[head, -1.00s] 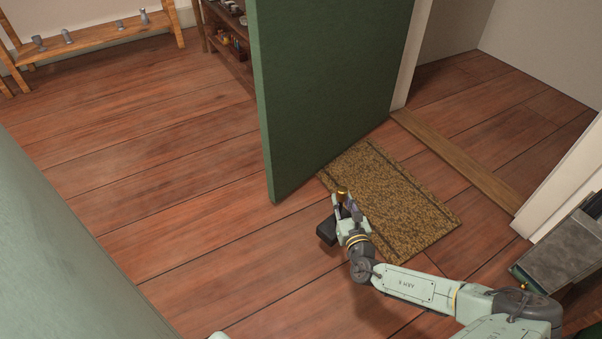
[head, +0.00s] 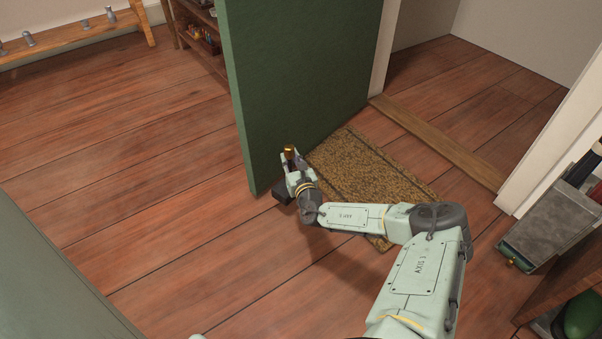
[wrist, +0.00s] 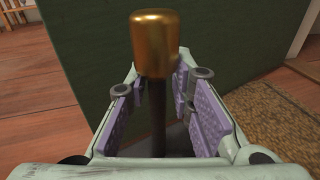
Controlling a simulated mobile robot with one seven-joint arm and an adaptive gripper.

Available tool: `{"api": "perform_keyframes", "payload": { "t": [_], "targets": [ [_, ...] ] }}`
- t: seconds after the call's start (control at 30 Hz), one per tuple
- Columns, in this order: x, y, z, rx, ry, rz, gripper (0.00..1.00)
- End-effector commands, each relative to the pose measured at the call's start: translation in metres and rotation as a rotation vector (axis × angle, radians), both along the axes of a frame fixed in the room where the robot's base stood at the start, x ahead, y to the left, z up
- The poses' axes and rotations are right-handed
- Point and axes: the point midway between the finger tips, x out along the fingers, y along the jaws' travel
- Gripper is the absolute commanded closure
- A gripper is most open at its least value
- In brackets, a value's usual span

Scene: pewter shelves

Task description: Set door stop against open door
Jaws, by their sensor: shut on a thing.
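The open green door (head: 300,80) stands ajar from the frame, its lower free corner on the wood floor; it also fills the back of the wrist view (wrist: 90,60). The door stop has a brass knob (head: 289,152), a dark rod and a dark block (head: 283,191). My gripper (head: 291,168) is shut on the door stop's rod, close to the door's lower free edge. In the wrist view the brass knob (wrist: 154,42) stands above the purple finger pads. Whether the block touches the door or floor I cannot tell.
A brown doormat (head: 365,165) lies beside the door, under my arm. A wooden threshold (head: 440,140) crosses the doorway. A grey bin (head: 550,225) stands at the right. A bench (head: 70,38) is at the far left. Floor left of the door is clear.

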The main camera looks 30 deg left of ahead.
Motion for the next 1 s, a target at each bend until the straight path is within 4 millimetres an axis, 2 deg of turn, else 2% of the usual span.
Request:
{"api": "perform_keyframes", "payload": {
  "t": [0.03,0.17,0.5,0.63,0.9,1.0],
  "targets": [
    [0.006,0.010,0.004,0.007,-0.014,0.000,1.00],
    [0.013,0.028,0.006,0.008,-0.012,-0.001,1.00],
    [0.024,0.051,0.006,0.009,-0.011,-0.003,1.00],
    [0.023,0.050,-0.007,0.006,-0.010,-0.003,1.00],
    [0.024,0.049,-0.014,0.008,-0.011,-0.004,1.00],
    [0.023,0.049,-0.022,0.007,-0.011,-0.003,1.00]
  ]
}}
